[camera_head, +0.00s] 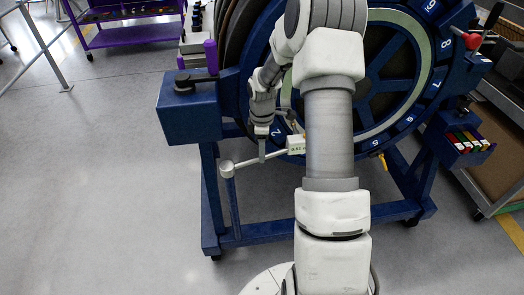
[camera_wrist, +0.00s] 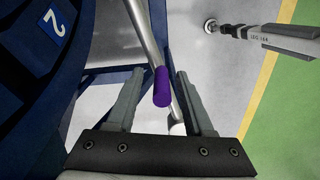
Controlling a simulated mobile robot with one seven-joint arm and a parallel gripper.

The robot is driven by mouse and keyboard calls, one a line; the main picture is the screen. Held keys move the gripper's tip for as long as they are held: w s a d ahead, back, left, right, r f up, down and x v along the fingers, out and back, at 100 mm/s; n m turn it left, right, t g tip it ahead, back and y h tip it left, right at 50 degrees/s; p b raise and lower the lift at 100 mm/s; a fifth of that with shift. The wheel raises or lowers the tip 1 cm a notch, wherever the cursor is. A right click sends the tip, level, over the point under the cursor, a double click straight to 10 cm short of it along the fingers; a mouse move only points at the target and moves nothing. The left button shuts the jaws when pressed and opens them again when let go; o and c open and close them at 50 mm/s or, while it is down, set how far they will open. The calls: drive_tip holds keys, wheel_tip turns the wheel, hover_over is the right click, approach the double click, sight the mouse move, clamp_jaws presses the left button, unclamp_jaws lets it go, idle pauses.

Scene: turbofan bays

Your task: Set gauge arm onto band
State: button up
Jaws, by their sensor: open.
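The gauge arm (camera_head: 262,158) is a pale rod in the head view. It runs from a round grey end on a post (camera_head: 227,169) to a small white-green box (camera_head: 296,144) with a printed reading. My gripper (camera_head: 262,155) points down at the rod's middle; contact cannot be told. In the wrist view, my open gripper (camera_wrist: 160,73) has a grey rod (camera_wrist: 143,27) with a purple end (camera_wrist: 162,88) between its fingers in the picture. The band may be the pale ring (camera_head: 408,45) inside the numbered blue rim; my arm hides part of it.
The blue stand (camera_head: 190,112) carries the wheel; its legs reach the floor below. A tray of coloured blocks (camera_head: 466,141) is at right. A purple cart (camera_head: 130,32) stands at upper left. A labelled grey rod (camera_wrist: 265,34) shows in the wrist view.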

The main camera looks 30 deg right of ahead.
wheel_tip(320, 180, up, 16)
drive_tip(key=p, duration=0.2)
drive_tip(key=shift+r, duration=0.25)
drive_tip(key=s+a+r+m+t+p, duration=0.25)
drive_tip(key=s+a+r, duration=0.3)
drive_tip(key=r, duration=0.45)
drive_tip(key=s+a+r+m+t+p, duration=0.1)
drive_tip(key=s+a+r+m+p, duration=0.1)
drive_tip(key=s+a+r+m, duration=0.45)
drive_tip(key=s+a+r+m+t+p, duration=0.1)
drive_tip(key=s+a+r+m+t, duration=0.1)
drive_tip(key=s, duration=1)
drive_tip(key=shift+s+a+r+m, duration=0.2)
drive_tip(key=shift+a+r+m, duration=0.25)
drive_tip(key=shift+m, duration=0.25)
drive_tip(key=shift+d, duration=0.1)
